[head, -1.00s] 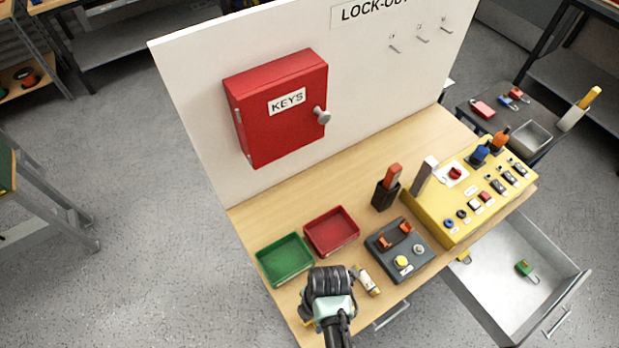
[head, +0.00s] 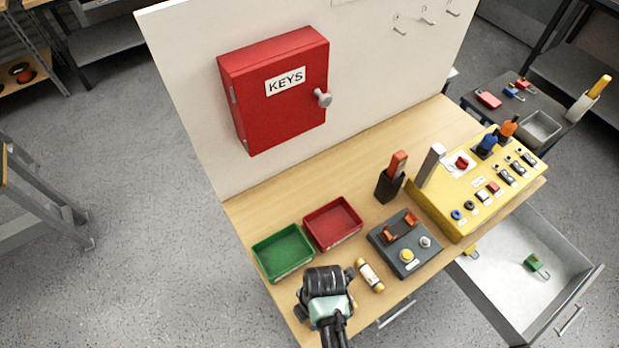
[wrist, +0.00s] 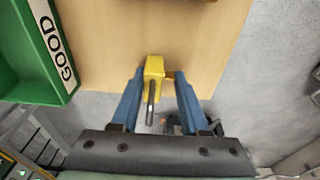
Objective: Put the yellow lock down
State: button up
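The yellow lock (wrist: 153,68) shows in the wrist view between the two blue fingers of my gripper (wrist: 159,76). Its dark shackle points back toward the gripper's palm.
A green tray (head: 284,254) labelled GOOD in the wrist view and a red tray (head: 333,224) stand behind the gripper. A fuse (head: 370,275) and a grey switch box (head: 405,245) lie to the right. An open drawer (head: 510,262) holds a green lock (head: 537,264).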

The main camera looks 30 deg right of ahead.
grip_shut()
